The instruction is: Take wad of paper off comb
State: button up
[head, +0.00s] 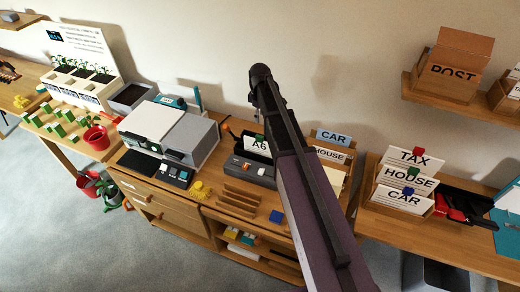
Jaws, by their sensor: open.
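My dark arm rises from the bottom edge across the middle of the head view and ends in a joint above the desk. My gripper cannot be made out in this view. A low dark grey desk machine (247,172) with small coloured parts on top stands left of my arm. A white sheet or pad marked A6 (258,146) stands upright behind it, partly hidden by my arm. I cannot make out for certain which thing is the comb or the wad of paper. A wooden slotted rack (238,199) in front of the machine looks empty.
A grey and white printer-like machine (170,135) stands to the left. Card boxes marked TAX, HOUSE and CAR (402,182) stand right.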

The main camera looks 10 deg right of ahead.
aim_at(260, 136)
jog(key=shift+f+b, duration=4.2)
jog(key=shift+f, duration=0.05)
jog(key=shift+f, duration=0.1)
jog(key=shift+s+f+b, duration=0.1)
jog(key=shift+f+b, duration=2.4)
jog(key=shift+b, duration=0.1)
grip_shut()
